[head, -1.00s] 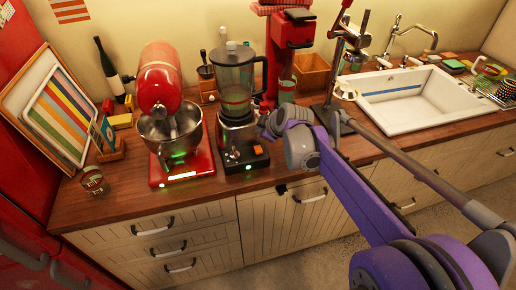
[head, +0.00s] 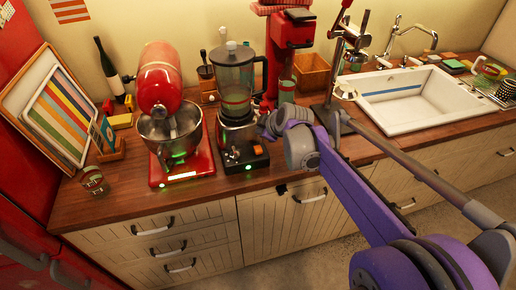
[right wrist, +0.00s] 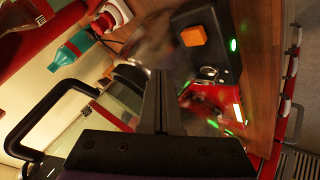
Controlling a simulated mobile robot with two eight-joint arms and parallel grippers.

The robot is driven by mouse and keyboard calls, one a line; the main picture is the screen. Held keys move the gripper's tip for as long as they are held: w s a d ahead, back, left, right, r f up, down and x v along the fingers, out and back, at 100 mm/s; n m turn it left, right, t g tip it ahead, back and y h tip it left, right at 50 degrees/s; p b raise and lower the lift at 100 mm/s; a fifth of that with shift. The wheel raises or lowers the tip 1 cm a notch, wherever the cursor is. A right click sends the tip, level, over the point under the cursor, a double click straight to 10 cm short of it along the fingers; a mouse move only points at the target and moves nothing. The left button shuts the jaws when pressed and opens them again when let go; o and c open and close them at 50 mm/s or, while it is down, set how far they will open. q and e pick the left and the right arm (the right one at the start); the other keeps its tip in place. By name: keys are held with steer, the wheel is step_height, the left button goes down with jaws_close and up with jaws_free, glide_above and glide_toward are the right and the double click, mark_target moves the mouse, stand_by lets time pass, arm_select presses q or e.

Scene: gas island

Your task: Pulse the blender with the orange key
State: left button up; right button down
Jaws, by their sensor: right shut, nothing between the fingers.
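The blender (head: 237,78) stands on the wooden counter, with a clear jar on a dark base. In the right wrist view the orange key (right wrist: 193,36) is a square button on the black base, right of and above the fingertips. My right gripper (head: 265,122) is beside the blender at its right, with its fingers partly hidden in the head view. In the right wrist view the gripper (right wrist: 160,73) is shut and empty, apart from the key. My left gripper is not in view.
A red stand mixer (head: 160,80) with a steel bowl stands left of the blender. A red appliance (head: 290,45) stands behind my right gripper. A white sink (head: 405,98) is at the right. A glass (head: 92,180) stands at the left, with free counter around it.

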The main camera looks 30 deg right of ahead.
stand_by(0.3)
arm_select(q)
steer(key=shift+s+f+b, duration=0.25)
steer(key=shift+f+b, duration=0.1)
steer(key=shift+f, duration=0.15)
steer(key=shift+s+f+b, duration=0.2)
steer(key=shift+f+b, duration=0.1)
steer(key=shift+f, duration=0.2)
arm_select(e)
step_height(320, 180, up, 4)
steer(key=shift+s+f, duration=0.1)
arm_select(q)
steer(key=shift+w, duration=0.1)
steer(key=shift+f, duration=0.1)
arm_select(e)
steer(key=shift+f, duration=0.1)
steer(key=b, duration=0.5)
glide_above(260, 150)
steer(key=f, duration=0.6)
steer(key=shift+s+f, duration=0.2)
steer(key=shift+f, duration=0.15)
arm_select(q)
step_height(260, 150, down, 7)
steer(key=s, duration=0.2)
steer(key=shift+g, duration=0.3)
arm_select(e)
steer(key=shift+w+f, duration=0.1)
steer(key=shift+f, duration=0.85)
steer(key=shift+f, duration=0.1)
